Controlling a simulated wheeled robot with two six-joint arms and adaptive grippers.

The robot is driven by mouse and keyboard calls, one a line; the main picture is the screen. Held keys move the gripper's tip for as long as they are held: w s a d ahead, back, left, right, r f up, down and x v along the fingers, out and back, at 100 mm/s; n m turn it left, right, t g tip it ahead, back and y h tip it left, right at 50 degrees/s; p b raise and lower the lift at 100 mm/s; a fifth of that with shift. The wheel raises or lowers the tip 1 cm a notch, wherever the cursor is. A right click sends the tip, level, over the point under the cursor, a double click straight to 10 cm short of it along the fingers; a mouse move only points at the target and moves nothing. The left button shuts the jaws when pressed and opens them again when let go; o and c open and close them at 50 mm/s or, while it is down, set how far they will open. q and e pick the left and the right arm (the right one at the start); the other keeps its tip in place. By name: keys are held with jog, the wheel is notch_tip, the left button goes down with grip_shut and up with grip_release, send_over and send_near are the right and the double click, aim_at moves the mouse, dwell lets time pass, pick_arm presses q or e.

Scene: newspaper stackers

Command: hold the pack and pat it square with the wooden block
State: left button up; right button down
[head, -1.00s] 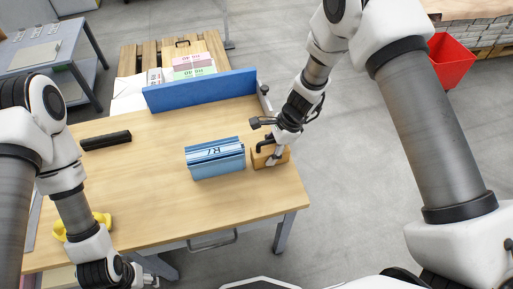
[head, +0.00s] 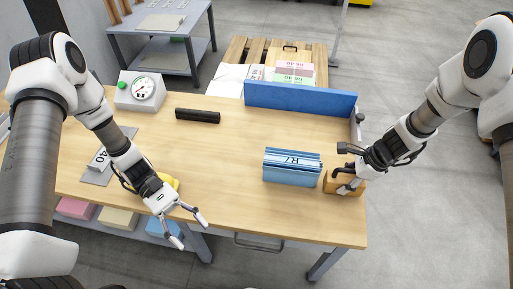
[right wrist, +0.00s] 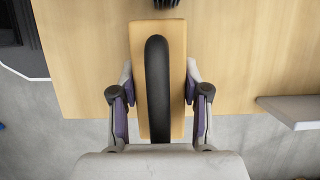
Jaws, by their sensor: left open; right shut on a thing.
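The pack (head: 291,168) is a blue bundle marked R7, lying on the table right of its middle, with uneven layers along its top. The wooden block (head: 346,186) is at the pack's right side, near the table's right edge, with little or no gap visible. My right gripper (head: 348,179) is shut on the block. In the right wrist view the fingers (right wrist: 159,112) flank the tan block (right wrist: 172,40), which has a black curved handle. My left gripper (head: 189,232) is open and empty over the table's front edge, left of the pack.
A blue fence (head: 300,99) stands along the table's back right. A black bar (head: 198,116) and a dial scale (head: 143,91) are at the back left. The table's middle (head: 215,160) is clear.

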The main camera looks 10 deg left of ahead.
pick_arm(q)
jog(key=w+d+r+n+t+h, duration=0.25)
jog(key=w+d+t, duration=0.2)
jog(key=w, duration=0.75)
jog(key=w+d+r+n+t+h, duration=0.15)
jog(key=w+d+n+t, duration=0.35)
jog(key=w, duration=0.6)
send_near(283, 170)
jog(key=shift+m+g+h, duration=0.3)
jog(key=shift+m+g, duration=0.05)
jog(key=shift+g, duration=0.1)
jog(key=w+d+f, duration=0.2)
jog(key=d, duration=0.1)
jog(key=shift+w+d+f, duration=0.1)
jog(key=shift+d+f, duration=0.05)
jog(key=shift+f, duration=0.25)
jog(key=d, duration=0.6)
jog(key=shift+w+d, duration=0.1)
jog(key=shift+d, duration=0.15)
jog(key=shift+c, duration=0.3)
grip_shut()
jog(key=shift+d, duration=0.1)
pick_arm(e)
jog(key=shift+a, duration=1.55)
